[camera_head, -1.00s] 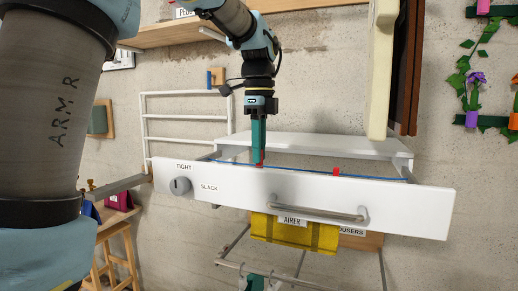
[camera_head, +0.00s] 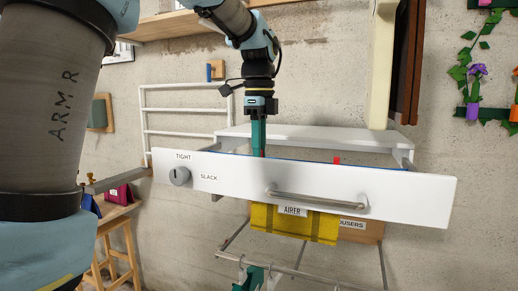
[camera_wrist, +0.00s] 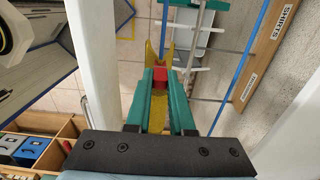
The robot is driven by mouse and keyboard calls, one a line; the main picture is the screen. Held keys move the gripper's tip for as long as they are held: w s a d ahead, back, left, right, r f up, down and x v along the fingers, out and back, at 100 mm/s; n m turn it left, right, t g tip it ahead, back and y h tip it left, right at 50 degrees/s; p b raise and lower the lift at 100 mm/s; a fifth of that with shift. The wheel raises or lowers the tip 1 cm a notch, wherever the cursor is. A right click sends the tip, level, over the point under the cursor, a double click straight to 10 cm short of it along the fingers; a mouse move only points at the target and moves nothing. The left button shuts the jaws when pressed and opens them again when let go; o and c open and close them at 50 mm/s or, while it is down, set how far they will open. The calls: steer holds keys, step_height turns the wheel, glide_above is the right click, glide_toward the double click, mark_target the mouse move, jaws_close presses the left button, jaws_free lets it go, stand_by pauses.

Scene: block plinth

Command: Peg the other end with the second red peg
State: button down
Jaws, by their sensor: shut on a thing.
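My gripper (camera_wrist: 165,100) has teal fingers closed around a red peg (camera_wrist: 160,75). In the head view it reaches down behind the white front panel (camera_head: 230,180), which hides its fingertips. The other red peg (camera_head: 337,160) stands further right, just above the panel's top edge, by the blue line (camera_head: 300,160). In the wrist view yellow cloth (camera_wrist: 158,112) shows below and around the held peg. Yellow cloth (camera_head: 270,220) also hangs below the panel in the head view. Whether the held peg grips the cloth or line is hidden.
The panel has a bar handle (camera_head: 318,205) and a TIGHT/SLACK knob (camera_head: 180,177). A rail (camera_head: 300,268) runs below. A wooden stool (camera_head: 115,225) stands at the left.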

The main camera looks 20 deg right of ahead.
steer(key=shift+c, duration=1.1)
jaws_free()
step_height(320, 180, up, 5)
steer(key=p, duration=0.5)
